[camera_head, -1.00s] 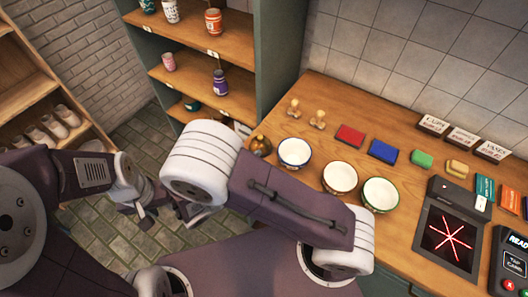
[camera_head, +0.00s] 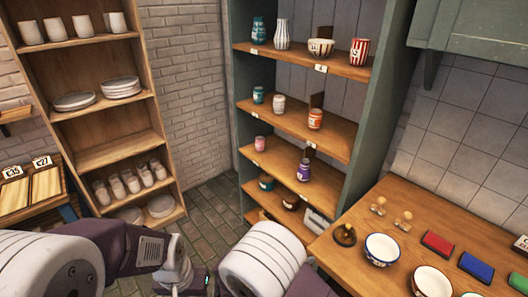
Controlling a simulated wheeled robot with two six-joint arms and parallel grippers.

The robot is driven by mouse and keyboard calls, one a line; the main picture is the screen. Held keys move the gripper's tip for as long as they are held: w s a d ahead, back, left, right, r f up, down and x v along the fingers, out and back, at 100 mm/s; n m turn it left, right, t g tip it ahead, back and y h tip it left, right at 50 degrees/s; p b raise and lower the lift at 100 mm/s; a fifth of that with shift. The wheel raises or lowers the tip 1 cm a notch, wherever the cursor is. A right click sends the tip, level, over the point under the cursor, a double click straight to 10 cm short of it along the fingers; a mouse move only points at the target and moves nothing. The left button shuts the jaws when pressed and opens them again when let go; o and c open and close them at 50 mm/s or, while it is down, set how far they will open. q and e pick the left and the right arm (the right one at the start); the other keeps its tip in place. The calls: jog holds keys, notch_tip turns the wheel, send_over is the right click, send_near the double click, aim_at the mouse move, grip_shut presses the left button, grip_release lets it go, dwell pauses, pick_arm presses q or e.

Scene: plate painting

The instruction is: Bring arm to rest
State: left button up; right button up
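My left arm (camera_head: 128,247) comes in from the lower left. Its wrist end (camera_head: 190,278) reaches the bottom edge, where the frame cuts off the fingers, so I cannot tell whether that gripper is open or shut. A white joint of my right arm (camera_head: 265,262) shows at the bottom middle. My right gripper is out of view. Nothing is seen held in this view.
A wooden counter (camera_head: 385,235) at the right bears bowls, including a blue-rimmed one (camera_head: 382,249), stamps, a red pad (camera_head: 437,243) and a blue pad (camera_head: 476,266). A green-sided shelf (camera_head: 345,150) holds pottery. A wooden shelf (camera_head: 120,155) stands left. Tiled floor between them is clear.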

jog(key=w+d+r+m+g, duration=0.1)
jog(key=d+r+m+g, duration=0.3)
jog(key=d, duration=0.4)
jog(key=s+d+f+m+g+y, duration=0.1)
jog(key=s+d+m+g+y, duration=0.4)
jog(key=s+m, duration=0.35)
jog(key=w+a+f+m+t+y, duration=0.1)
jog(key=w+a+m+t+y, duration=0.1)
jog(key=a+m+y, duration=0.2)
jog(key=w+a+f+m+t+y, duration=0.2)
jog(key=a+m+t+y, duration=0.1)
jog(key=m, duration=0.3)
jog(key=shift+a+f+y, duration=0.25)
jog(key=shift+a+y, duration=0.35)
jog(key=shift+a, duration=0.1)
